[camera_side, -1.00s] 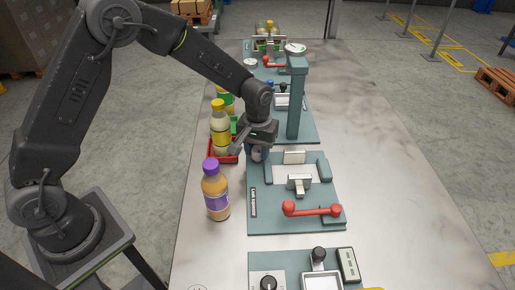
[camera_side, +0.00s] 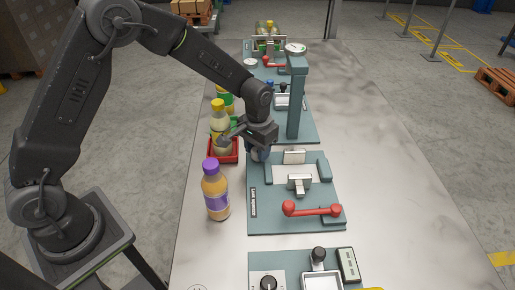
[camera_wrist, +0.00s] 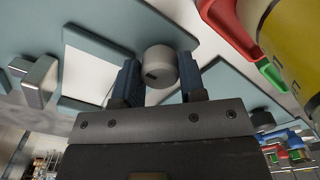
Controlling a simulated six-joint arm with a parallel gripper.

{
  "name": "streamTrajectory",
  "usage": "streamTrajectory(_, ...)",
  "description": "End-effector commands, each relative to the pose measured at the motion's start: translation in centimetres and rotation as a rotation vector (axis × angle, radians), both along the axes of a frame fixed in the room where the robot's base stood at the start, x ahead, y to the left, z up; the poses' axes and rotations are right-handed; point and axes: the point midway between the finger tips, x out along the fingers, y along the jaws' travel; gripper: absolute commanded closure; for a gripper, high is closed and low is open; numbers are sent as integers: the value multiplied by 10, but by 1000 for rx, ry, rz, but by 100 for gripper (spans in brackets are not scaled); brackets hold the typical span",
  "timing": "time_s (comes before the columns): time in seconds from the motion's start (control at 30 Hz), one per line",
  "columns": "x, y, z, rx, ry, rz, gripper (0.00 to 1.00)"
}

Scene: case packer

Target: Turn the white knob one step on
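The white knob (camera_wrist: 158,65) is round with a dark mark on its face, in the upper middle of the wrist view. My gripper (camera_wrist: 160,78) has one blue finger on each side of it, and both fingers appear to touch its sides. In the side view my gripper (camera_side: 259,153) points down at the far left corner of the teal station plate (camera_side: 262,219). The knob is hidden there behind my gripper.
A purple-capped bottle (camera_side: 216,192) stands left of the plate. A red tray (camera_side: 229,157) and a yellow-capped bottle (camera_side: 219,113) are close to my wrist. A teal column (camera_side: 297,100) rises behind it, and a red-handled lever (camera_side: 313,210) lies in front.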

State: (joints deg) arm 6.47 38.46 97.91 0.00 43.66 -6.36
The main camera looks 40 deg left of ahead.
Motion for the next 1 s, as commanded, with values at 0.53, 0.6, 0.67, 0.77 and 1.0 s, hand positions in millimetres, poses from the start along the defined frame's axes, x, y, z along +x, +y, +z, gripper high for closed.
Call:
streamTrajectory(0.53, 0, 0, 2, 0, -1, 2, 37)
streamTrajectory(0.6, 1, 0, 7, 0, -3, 2, 37)
streamTrajectory(0.67, 1, 0, 15, -1, -5, 2, 37)
streamTrajectory(0.77, 1, 0, 34, -1, -6, 2, 37)
streamTrajectory(1.0, 1, 0, 89, -1, -6, 2, 37)
